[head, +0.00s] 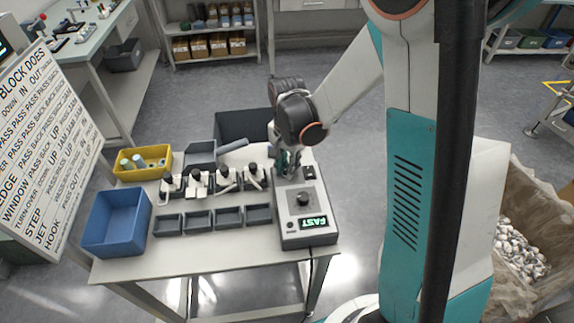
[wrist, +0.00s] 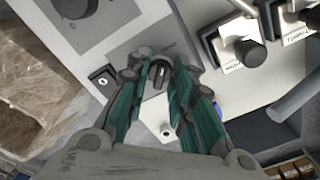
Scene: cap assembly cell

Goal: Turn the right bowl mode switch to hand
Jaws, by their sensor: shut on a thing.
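A grey control box (head: 291,238) stands at the right end of the table. It carries a large round dial (head: 303,200), which also shows in the wrist view (wrist: 75,8), and a green display (head: 313,223) reading FAST. My gripper (head: 287,170) reaches down to the box's far end. In the wrist view its teal fingers (wrist: 158,85) are shut on a small dark switch knob (wrist: 159,71), one on each side. The fingers cover part of the knob, and I cannot read its label or its setting.
Several small levered fixtures (head: 197,178) stand left of the box, behind a row of dark trays (head: 198,219). A blue bin (head: 113,222) and a yellow bin (head: 128,174) are at the table's left. A large carton (head: 515,187) stands at right.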

